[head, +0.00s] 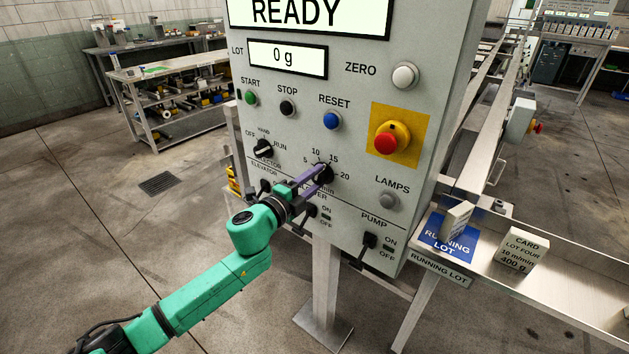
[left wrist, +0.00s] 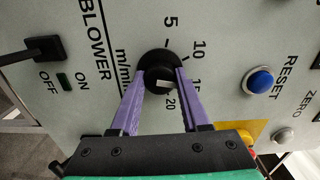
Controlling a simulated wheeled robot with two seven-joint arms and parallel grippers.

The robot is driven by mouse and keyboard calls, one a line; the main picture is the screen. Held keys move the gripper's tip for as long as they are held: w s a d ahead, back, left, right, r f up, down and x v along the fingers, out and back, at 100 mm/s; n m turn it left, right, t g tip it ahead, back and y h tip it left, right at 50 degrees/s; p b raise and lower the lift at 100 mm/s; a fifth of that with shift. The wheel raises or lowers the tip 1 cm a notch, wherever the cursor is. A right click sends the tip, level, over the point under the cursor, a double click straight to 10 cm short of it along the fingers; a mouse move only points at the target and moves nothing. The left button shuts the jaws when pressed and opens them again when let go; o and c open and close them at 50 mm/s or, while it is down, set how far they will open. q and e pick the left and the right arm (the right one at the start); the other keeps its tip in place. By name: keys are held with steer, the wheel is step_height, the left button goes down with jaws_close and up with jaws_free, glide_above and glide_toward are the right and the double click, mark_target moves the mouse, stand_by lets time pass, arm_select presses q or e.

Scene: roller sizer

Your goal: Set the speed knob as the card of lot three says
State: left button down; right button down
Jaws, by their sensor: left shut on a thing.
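The speed knob (head: 323,174) is a black dial on the grey panel, with marks 5, 10, 15 and 20 m/min. My left gripper (head: 317,176) has its purple fingers shut on it. In the left wrist view the fingertips (left wrist: 160,82) grip either side of the knob (left wrist: 158,62); its white pointer lies toward the 15 to 20 side, exact setting unclear. A card (head: 515,252) on the steel ledge reads lot four, 10 m/min, 400 g. Another card (head: 456,221) stands on the blue running lot plate (head: 433,232); its text is unreadable. No lot three card is readable.
The panel (head: 300,60) shows READY and 0 g. Near the knob are a black selector (head: 263,149), a blue reset button (head: 332,121), a red emergency stop (head: 387,141) and a pump switch (head: 370,241). The steel ledge (head: 570,262) extends right.

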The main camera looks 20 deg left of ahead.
arm_select(q)
steer(key=shift+m, duration=1.1)
steer(key=shift+c, duration=1.9)
jaws_free()
steer(key=b+v, duration=0.4)
steer(key=v, duration=1)
steer(key=shift+s, duration=0.25)
